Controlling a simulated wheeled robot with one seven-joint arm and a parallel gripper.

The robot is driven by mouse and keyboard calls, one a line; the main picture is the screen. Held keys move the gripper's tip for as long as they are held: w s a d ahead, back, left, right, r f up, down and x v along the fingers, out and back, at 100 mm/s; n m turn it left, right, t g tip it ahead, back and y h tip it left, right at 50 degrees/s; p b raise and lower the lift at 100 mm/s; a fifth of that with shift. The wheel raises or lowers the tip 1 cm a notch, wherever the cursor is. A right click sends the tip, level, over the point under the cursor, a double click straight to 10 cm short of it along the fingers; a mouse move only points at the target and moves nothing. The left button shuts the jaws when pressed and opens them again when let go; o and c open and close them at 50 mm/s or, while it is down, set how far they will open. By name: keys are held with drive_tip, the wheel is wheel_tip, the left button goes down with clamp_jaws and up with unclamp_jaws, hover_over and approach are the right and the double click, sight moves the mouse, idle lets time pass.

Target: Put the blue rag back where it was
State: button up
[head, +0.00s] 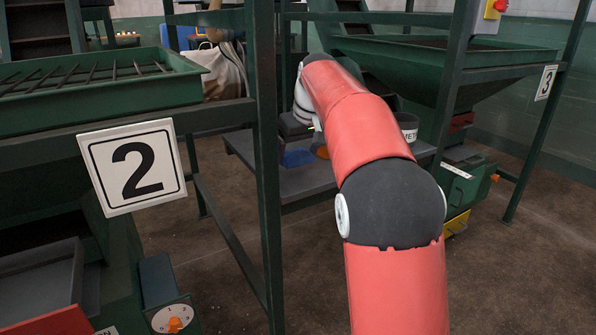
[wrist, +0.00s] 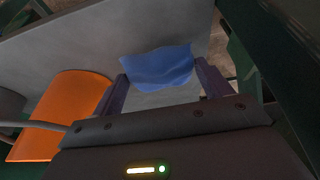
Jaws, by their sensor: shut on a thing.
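The blue rag (wrist: 157,66) lies between the two fingers of my gripper (wrist: 161,72) in the wrist view, and the gripper is shut on it. The rag spans the gap between the fingertips over a grey surface (wrist: 85,45). In the head view the blue rag (head: 298,158) shows low at the grey bench (head: 296,184), left of my red arm. I cannot tell whether the rag touches the surface. My arm hides part of the bench there.
An orange object (wrist: 65,108) is left of my gripper in the wrist view. In the head view a grey container (head: 408,130) stands right of my arm.

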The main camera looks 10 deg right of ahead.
sight(298, 165)
drive_tip(key=shift+f+b, duration=0.45)
drive_tip(key=shift+f, duration=1.5)
drive_tip(key=shift+f, duration=0.1)
drive_tip(key=o, duration=0.9)
drive_tip(key=shift+o, duration=0.2)
drive_tip(key=p+v, duration=0.2)
drive_tip(key=v, duration=1)
